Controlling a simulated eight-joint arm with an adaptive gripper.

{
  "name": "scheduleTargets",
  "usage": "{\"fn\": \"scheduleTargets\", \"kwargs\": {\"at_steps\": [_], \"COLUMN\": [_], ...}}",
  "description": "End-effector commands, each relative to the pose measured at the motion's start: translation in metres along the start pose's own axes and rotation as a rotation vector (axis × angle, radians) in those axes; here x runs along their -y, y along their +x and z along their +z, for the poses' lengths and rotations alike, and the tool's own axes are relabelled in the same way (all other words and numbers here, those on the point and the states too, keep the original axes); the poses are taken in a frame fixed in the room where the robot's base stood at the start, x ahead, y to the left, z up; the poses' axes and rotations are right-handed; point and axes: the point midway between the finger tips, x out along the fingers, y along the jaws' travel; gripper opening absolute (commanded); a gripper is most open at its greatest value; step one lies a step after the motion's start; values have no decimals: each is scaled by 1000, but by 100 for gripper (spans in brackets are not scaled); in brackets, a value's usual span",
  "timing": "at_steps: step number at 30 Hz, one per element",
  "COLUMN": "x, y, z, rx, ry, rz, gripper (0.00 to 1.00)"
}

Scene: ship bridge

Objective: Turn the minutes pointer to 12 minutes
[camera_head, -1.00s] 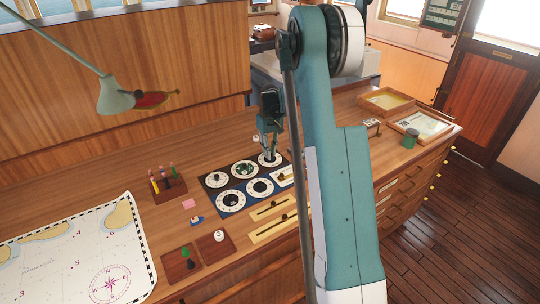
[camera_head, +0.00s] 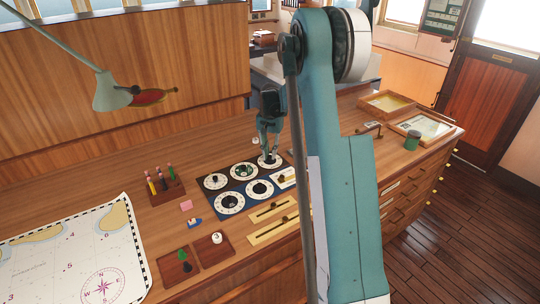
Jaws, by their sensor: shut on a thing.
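A dark panel (camera_head: 246,174) on the wooden desk carries several round white dials with dark knobs. My gripper (camera_head: 269,155) points down over the far right dial (camera_head: 271,162) of the back row and is shut on the knob there, which its fingers mostly hide. I cannot read that dial's marks or where its pointer stands. The other dials, such as the back left dial (camera_head: 215,181) and the front middle dial (camera_head: 260,189), stand free of the gripper. Which dial is the minutes one is too small to read.
Brass slider plates (camera_head: 272,232) lie in front of the panel. A pen stand (camera_head: 166,191), a pink block (camera_head: 186,205) and a chart (camera_head: 70,255) lie to the left. Trays (camera_head: 424,126) and a green cup (camera_head: 412,141) stand at the right. A lamp (camera_head: 112,92) hangs at the upper left.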

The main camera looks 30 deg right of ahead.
Motion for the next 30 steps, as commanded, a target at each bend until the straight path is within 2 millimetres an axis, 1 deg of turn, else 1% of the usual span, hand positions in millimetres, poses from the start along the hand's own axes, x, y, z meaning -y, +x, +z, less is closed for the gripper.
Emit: {"fn": "scheduleTargets", "kwargs": {"at_steps": [6,18,19,22,30], "x": [1,1,1,1,0], "y": [0,-1,-1,-1,0], "z": [0,-1,-1,-1,0], "rx": [-1,-1,-1,-1,0], "ry": [52,59,59,59,58], "rz": [-1,-1,-1,-1,0], "gripper": [2,2,16,29,29]}}
